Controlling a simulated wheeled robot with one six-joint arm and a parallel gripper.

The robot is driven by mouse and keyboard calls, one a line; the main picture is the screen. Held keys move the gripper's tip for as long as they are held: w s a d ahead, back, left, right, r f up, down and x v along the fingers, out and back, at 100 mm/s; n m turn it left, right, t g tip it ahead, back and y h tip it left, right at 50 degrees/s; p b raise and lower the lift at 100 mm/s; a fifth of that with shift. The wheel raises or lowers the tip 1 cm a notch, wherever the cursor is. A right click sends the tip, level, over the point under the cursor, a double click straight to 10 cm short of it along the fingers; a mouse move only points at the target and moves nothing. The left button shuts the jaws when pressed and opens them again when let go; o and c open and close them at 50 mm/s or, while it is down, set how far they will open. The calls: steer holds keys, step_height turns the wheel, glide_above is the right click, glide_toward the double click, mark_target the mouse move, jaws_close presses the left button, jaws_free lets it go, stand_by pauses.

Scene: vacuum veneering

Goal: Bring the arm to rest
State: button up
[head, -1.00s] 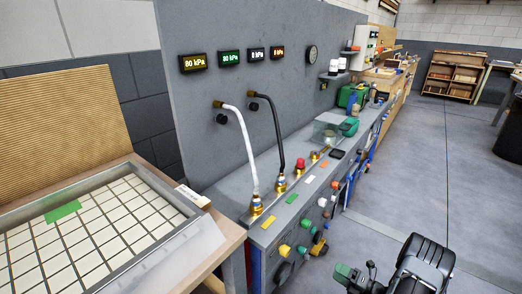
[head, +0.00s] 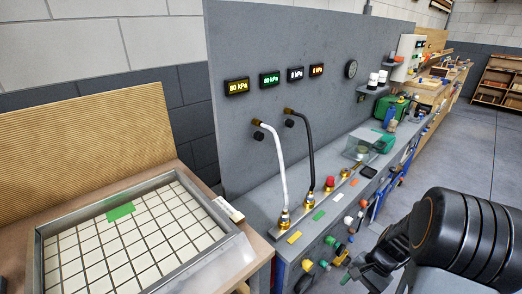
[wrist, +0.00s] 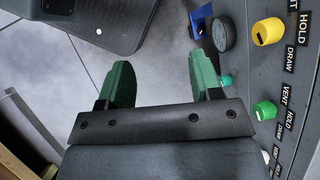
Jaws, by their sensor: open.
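My gripper (wrist: 160,80) is open and empty in the wrist view, with its two green fingers well apart over grey floor. The front panel's yellow knob (wrist: 268,32) and green knob (wrist: 264,110) are to its right, apart from the fingers. In the head view my black arm fills the lower right, beside the grey bench (head: 335,215). Its gripper end is low near the bench front, and the fingers are hard to make out there.
A white hose (head: 281,165) and black hose (head: 309,150) run from the back panel to brass fittings. A gridded tray (head: 45,255) with a green patch (head: 120,211) lies on the left table. Kilopascal displays (head: 237,87) are lit. Open floor (head: 450,145) lies right of the bench.

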steer(key=s+a+r+n+t+h+p, duration=0.1)
steer(key=a+r+n+p, duration=0.4)
steer(key=r, duration=0.9)
steer(key=s+a+r+n+t+h+p, duration=0.1)
steer(key=a+r+n+t+h+p, duration=0.3)
steer(key=r, duration=1.1)
steer(key=shift+a+n+t+p, duration=0.4)
steer(key=shift+a+n+p, duration=0.15)
steer(key=shift+n+p, duration=0.4)
